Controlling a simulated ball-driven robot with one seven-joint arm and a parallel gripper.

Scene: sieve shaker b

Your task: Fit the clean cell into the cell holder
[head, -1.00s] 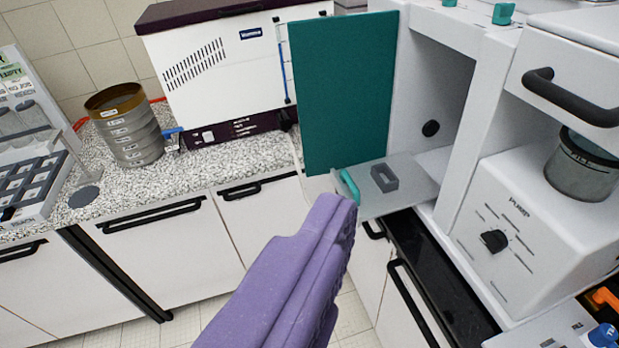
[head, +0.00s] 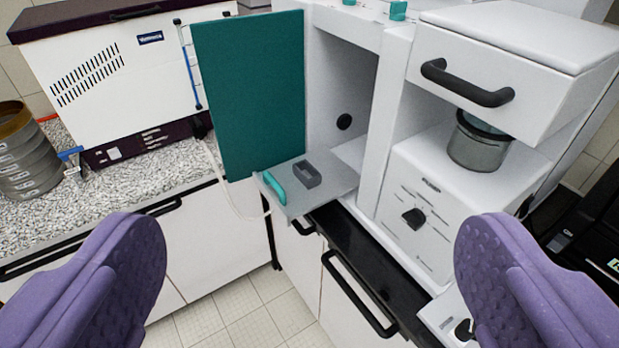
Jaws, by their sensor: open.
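My gripper (head: 310,275) is open and empty, its two purple padded fingers wide apart at the lower left and lower right. Ahead of it, a grey pull-out tray (head: 333,182) with a teal handle (head: 275,186) sticks out of a white instrument bay. A small grey rectangular holder (head: 307,174) with an open top stands on the tray; it looks like the cell holder. It appears empty, though its inside is small and dark. I cannot make out a clean cell in this view.
A teal door (head: 250,95) stands open left of the bay. A pump unit (head: 425,205) with a metal pot (head: 480,142) is at the right, under a drawer with a black handle (head: 466,84). A sieve stack (head: 24,160) stands on the speckled counter (head: 120,195).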

